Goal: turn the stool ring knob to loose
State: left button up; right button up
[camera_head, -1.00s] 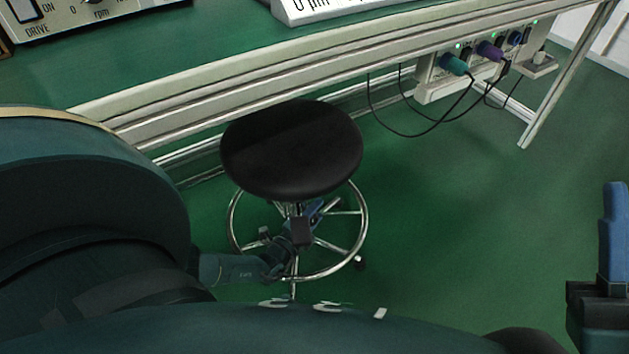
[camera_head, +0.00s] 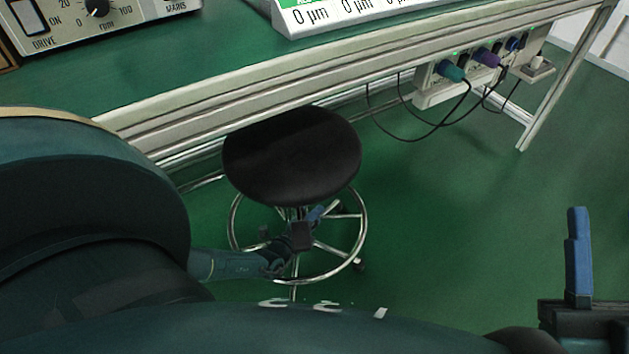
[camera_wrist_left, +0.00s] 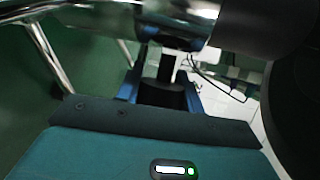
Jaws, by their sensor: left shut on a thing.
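The black round stool (camera_head: 292,155) stands in front of the bench, with a chrome foot ring (camera_head: 362,238) below its seat. My left gripper (camera_head: 316,216) reaches in low from the left, under the seat, beside the stool's column. In the left wrist view its blue fingers (camera_wrist_left: 160,88) are on either side of a dark knob (camera_wrist_left: 163,94) below a chrome part, and they are shut on it. The knob's setting cannot be read. In the head view the knob is hidden. My right gripper (camera_head: 578,258) is at the lower right, away from the stool; its opening does not show.
The green-topped bench (camera_head: 200,70) runs across behind the stool. Sockets with coloured plugs (camera_head: 452,71) and hanging black cables (camera_head: 437,135) are under its edge. A control box with a dial (camera_head: 97,8) is on top. Green floor right of the stool is clear.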

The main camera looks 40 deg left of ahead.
pick_arm(q)
jog(key=g+p, duration=0.2)
jog(key=shift+s+m+g, duration=0.1)
jog(key=shift+m+g, duration=0.2)
jog(key=shift+m, duration=0.1)
jog(key=shift+f+g+y+p, duration=0.15)
jog(key=shift+g+y+p, duration=0.25)
jog(key=shift+g+p, duration=0.5)
jog(key=shift+f+m, duration=0.15)
jog(key=shift+m, duration=0.15)
pick_arm(e)
jog(key=f+m+h, duration=0.1)
jog(key=f+m+g+h, duration=0.1)
jog(key=f+m+h, duration=0.1)
jog(key=s+f+m+g+h, duration=0.1)
jog(key=f, duration=0.1)
jog(key=shift+s+a+f+m+h, duration=0.1)
jog(key=shift+a+f+m+h, duration=0.1)
jog(key=shift+a+m+h, duration=0.15)
jog(key=shift+d, duration=0.1)
pick_arm(q)
jog(key=o, duration=1)
jog(key=shift+p, duration=0.3)
